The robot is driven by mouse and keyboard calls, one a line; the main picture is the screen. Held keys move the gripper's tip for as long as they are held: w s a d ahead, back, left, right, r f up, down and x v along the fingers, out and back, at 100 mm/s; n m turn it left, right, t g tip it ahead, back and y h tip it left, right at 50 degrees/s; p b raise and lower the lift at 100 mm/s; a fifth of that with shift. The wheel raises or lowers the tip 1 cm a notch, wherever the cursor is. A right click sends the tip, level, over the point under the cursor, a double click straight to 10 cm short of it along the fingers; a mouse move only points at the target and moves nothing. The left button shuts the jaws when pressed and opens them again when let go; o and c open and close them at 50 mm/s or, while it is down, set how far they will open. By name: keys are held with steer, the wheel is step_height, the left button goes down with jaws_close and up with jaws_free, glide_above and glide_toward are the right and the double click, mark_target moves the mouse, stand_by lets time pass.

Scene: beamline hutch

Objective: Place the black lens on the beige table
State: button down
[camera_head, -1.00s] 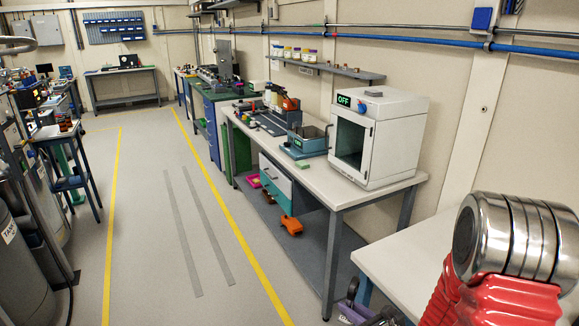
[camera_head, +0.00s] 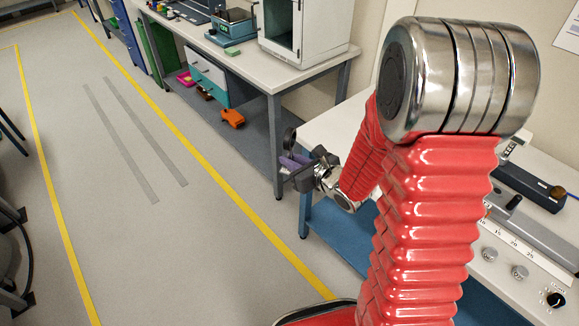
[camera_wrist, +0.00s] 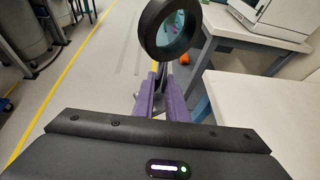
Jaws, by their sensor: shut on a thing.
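My gripper (camera_head: 297,163) is shut on the black lens (camera_head: 289,138), a dark upright ring, in the air left of the near pale-topped table (camera_head: 328,122). In the wrist view the lens (camera_wrist: 149,36) shows as a thick black ring with greenish glass, above the purple fingers (camera_wrist: 163,77) that grip its stem. The near table (camera_wrist: 262,108) is to its right there, with its visible corner bare. A second pale-topped table (camera_head: 238,66) with grey legs stands farther back. I cannot tell from colour which table is the beige one.
The near table holds a black device (camera_head: 528,186) and a grey ruled rail (camera_head: 535,230) at right. An orange object (camera_head: 232,118) lies below the farther table.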

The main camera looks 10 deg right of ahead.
mark_target(292, 146)
steer(key=shift+m+h, duration=0.5)
steer(key=shift+m, duration=0.1)
steer(key=r, duration=0.5)
steer(key=shift+w+a+r, duration=0.1)
steer(key=shift+w+r, duration=0.1)
steer(key=shift+r, duration=0.2)
steer(key=shift+t, duration=0.3)
